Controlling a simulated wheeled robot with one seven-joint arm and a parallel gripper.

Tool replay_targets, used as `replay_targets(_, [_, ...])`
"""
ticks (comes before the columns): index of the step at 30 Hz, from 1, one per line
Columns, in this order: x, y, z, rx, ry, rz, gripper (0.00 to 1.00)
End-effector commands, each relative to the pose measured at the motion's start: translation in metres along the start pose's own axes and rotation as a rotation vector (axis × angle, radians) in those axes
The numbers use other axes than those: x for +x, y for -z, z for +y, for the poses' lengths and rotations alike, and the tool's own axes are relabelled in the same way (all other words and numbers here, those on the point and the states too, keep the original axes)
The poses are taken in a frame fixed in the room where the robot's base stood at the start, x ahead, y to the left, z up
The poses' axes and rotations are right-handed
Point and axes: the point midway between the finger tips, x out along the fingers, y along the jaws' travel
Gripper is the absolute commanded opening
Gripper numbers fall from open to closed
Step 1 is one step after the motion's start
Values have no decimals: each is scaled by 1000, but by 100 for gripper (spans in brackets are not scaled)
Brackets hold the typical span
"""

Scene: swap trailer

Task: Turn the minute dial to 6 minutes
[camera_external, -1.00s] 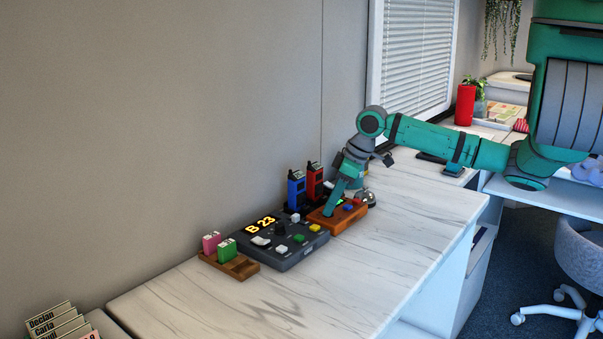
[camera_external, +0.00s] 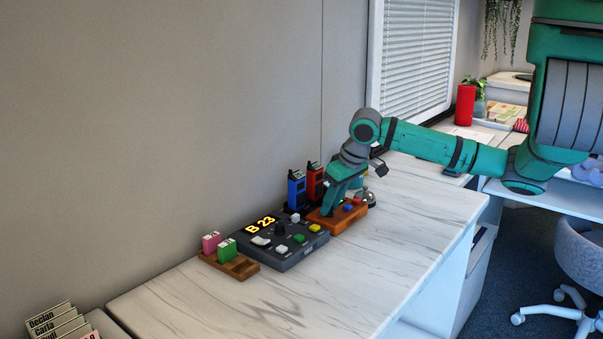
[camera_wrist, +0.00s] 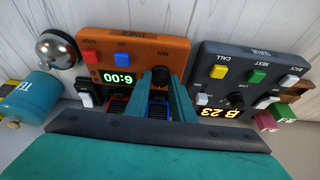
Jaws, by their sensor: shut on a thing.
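The orange timer box (camera_wrist: 130,48) has red and blue buttons, a black minute dial (camera_wrist: 160,76) and a lit green display (camera_wrist: 117,77). The wrist view shows the box upside down; the display appears to read 6:00. In the external view the orange box (camera_external: 352,214) lies on the counter, right of the dark panel. My gripper (camera_wrist: 163,84) is shut on the minute dial, with a teal finger on each side of it. My gripper (camera_external: 329,211) hides the dial in the external view.
A dark panel (camera_wrist: 245,62) showing B 23 stands close beside the timer. Blue (camera_external: 296,188) and red (camera_external: 315,181) handsets stand behind the boxes. A silver bell (camera_wrist: 55,48) and a teal cylinder (camera_wrist: 40,95) are close by. The front counter (camera_external: 390,235) is clear.

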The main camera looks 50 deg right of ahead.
Motion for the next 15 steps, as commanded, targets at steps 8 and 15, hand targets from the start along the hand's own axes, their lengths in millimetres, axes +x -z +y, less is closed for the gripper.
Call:
replay_targets(8, [-1,2,0,-1,0,5,0])
replay_targets(15, [0,1,0,-1,0,3,40])
